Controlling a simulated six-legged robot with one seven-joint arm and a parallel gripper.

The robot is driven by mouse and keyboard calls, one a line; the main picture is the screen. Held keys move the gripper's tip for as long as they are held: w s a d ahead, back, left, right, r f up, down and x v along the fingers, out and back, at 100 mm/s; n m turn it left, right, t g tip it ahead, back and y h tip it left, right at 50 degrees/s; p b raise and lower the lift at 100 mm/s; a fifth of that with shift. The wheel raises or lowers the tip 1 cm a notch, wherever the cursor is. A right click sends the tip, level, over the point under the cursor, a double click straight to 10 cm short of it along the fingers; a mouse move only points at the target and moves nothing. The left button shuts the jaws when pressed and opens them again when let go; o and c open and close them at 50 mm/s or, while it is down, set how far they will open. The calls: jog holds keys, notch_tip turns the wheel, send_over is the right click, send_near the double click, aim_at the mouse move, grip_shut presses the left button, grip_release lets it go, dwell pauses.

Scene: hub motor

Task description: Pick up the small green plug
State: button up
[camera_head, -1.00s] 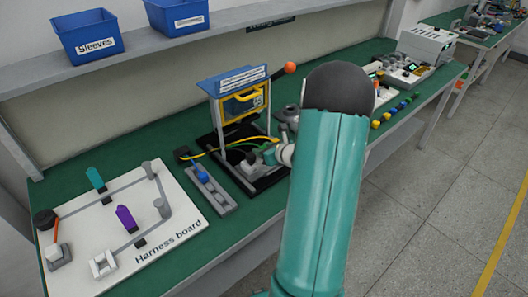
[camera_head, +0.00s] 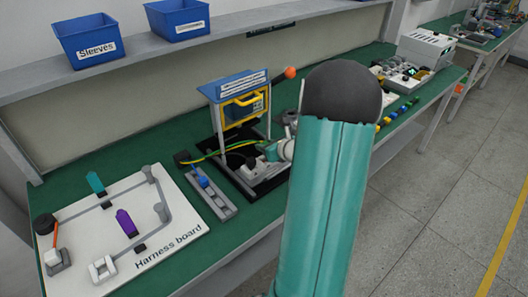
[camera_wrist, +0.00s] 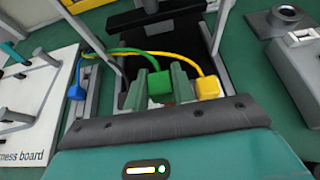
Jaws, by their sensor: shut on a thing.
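The small green plug (camera_wrist: 159,86) is in the middle of the wrist view, with a green cable running from it to the left. My gripper (camera_wrist: 160,78) has one finger on each side of the plug and is shut on it. A yellow plug (camera_wrist: 208,87) on a yellow cable is just to its right. A blue plug (camera_wrist: 76,92) sits apart at the left, and it also shows in the head view (camera_head: 203,181) on a grey strip. In the head view the green plug cannot be made out near my gripper (camera_head: 268,151).
A framed stand with a blue sign (camera_head: 240,82) rises behind the plugs, its posts close to my gripper. The white harness board (camera_head: 175,236) lies at the left with pegs. A grey device (camera_wrist: 300,65) stands at the right. Blue bins (camera_head: 88,39) are on the shelf.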

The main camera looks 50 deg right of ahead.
jog(key=d+r+v, duration=0.1)
jog(key=v, duration=0.6)
jog(key=d+r+v, duration=0.1)
jog(key=v, duration=0.7)
jog(key=shift+d+r, duration=0.2)
jog(key=shift+d, duration=0.05)
jog(key=shift+w, duration=0.1)
